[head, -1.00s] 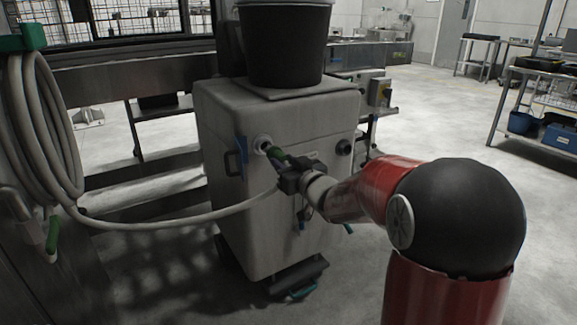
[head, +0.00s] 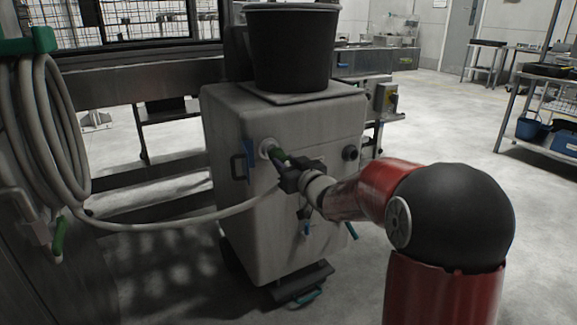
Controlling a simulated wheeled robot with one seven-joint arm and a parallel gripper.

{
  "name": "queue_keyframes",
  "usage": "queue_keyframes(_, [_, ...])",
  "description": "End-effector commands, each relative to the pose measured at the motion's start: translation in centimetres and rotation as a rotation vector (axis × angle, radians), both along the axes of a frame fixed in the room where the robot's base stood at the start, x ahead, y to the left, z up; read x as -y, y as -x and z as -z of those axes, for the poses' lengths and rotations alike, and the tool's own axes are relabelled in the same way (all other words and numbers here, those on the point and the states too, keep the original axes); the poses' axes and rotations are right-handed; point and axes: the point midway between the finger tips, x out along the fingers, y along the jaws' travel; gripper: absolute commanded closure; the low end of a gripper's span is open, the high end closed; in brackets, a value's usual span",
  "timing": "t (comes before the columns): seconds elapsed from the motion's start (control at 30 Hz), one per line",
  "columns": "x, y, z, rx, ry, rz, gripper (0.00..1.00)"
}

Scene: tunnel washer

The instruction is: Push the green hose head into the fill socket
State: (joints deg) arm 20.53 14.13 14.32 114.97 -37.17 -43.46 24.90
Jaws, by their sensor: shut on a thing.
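The green hose head (head: 279,157) is at the front of the pale cabinet, its tip at the round fill socket (head: 267,147). The tip appears to meet the socket, but I cannot tell how deep it sits. My gripper (head: 287,172) is shut on the green hose head and hides its rear part. The pale hose (head: 190,224) hangs from the gripper in a low curve to the coil at the left. The pale cabinet (head: 235,225) stands upright on a wheeled base.
A black bucket (head: 292,50) stands on the cabinet. The coiled hose (head: 50,130) hangs at the left from a green holder (head: 30,42). Open floor lies to the right.

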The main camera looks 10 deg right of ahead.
Motion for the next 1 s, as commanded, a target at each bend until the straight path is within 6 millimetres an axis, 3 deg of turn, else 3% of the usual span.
queue_keyframes(1.0, [-0.22, -0.68, -0.09, 0.001, 0.001, 0.000, 1.00])
